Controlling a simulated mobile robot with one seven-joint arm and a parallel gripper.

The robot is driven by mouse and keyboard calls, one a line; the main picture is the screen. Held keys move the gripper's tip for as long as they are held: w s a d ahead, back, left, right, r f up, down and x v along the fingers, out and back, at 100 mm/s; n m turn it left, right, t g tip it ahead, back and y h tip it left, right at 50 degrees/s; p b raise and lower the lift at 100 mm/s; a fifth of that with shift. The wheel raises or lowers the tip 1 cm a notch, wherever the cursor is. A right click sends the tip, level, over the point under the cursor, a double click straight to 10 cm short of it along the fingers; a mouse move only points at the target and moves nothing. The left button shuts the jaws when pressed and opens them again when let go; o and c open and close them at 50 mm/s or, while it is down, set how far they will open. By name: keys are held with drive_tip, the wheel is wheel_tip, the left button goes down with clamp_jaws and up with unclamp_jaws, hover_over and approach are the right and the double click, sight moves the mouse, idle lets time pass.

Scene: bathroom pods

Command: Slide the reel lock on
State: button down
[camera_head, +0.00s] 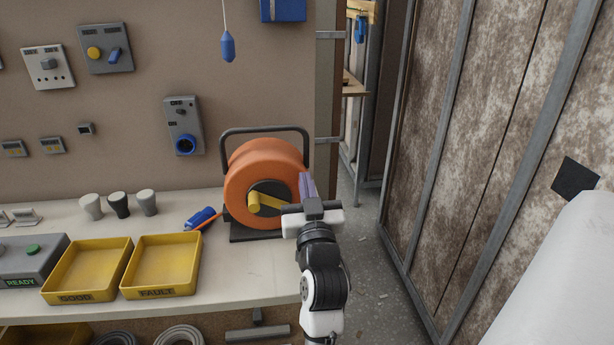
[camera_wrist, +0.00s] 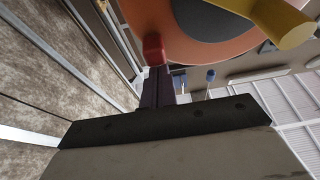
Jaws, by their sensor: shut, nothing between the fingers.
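An orange cable reel (camera_head: 246,172) with a dark carry frame stands on the bench's right end. A yellow crank (camera_head: 268,203) sits on its dark hub, and it also shows in the wrist view (camera_wrist: 278,20). A small red block (camera_wrist: 153,50), which looks like the reel lock, is at the reel's edge in the wrist view. I cannot make it out in the head view. My gripper (camera_head: 306,178) is shut and empty at the reel's right side. In the wrist view its fingertips (camera_wrist: 156,74) are right at the red block; I cannot tell whether they touch.
A blue plug (camera_head: 201,217) on an orange cable lies left of the reel. Yellow trays marked GOOD (camera_head: 88,296) and FAULT (camera_head: 160,292) stand farther left. A blue pendant (camera_head: 228,47) hangs above. A brown panelled wall (camera_head: 470,150) rises to the right, beyond open floor.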

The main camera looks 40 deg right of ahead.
drive_tip(key=shift+f, duration=0.2)
wheel_tip(320, 180, down, 3)
drive_tip(key=b, duration=0.3)
idle(0.3)
drive_tip(key=shift+f, duration=0.1)
